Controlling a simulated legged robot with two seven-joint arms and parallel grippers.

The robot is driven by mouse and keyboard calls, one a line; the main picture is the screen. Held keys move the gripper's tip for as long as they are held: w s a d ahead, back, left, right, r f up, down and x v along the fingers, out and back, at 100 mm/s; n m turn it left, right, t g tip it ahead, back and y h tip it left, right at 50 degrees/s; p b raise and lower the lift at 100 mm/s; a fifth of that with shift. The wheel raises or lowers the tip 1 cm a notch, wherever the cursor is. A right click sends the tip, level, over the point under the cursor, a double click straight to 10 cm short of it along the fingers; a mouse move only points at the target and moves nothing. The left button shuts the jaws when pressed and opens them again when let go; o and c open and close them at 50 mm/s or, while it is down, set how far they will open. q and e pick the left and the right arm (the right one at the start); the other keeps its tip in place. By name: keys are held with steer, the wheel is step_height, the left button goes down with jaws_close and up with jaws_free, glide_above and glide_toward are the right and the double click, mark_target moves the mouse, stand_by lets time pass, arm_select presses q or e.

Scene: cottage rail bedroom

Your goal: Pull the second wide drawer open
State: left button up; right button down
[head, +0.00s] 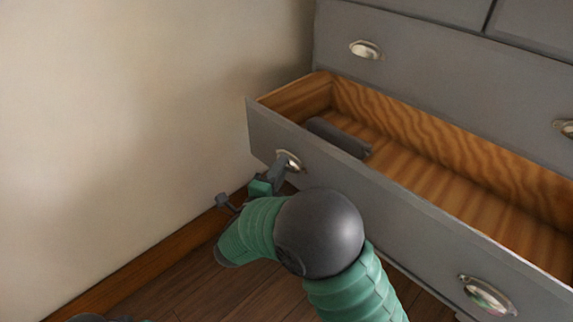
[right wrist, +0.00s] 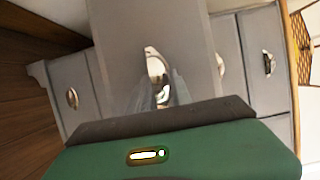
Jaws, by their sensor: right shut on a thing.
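My right gripper (head: 282,170) is shut on the left handle. In the right wrist view the handle (right wrist: 155,66) shows between the grey fingers (right wrist: 160,95) of my right gripper. The fingers partly hide the handle. My left gripper cannot be made out in either view.
A dark grey rolled thing (head: 338,137) lies inside the drawer at its left end. The wide drawer above (head: 440,68) is shut. A beige wall (head: 130,110) with a wooden skirting board (head: 165,258) stands close on the left. Bare wood floor (head: 215,290) lies below.

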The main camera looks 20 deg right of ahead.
steer(key=shift+s+f, duration=0.1)
steer(key=shift+f, duration=0.4)
steer(key=c, duration=1.4)
jaws_free()
steer(key=shift+o, duration=0.6)
steer(key=shift+r, duration=0.1)
steer(key=shift+r, duration=0.1)
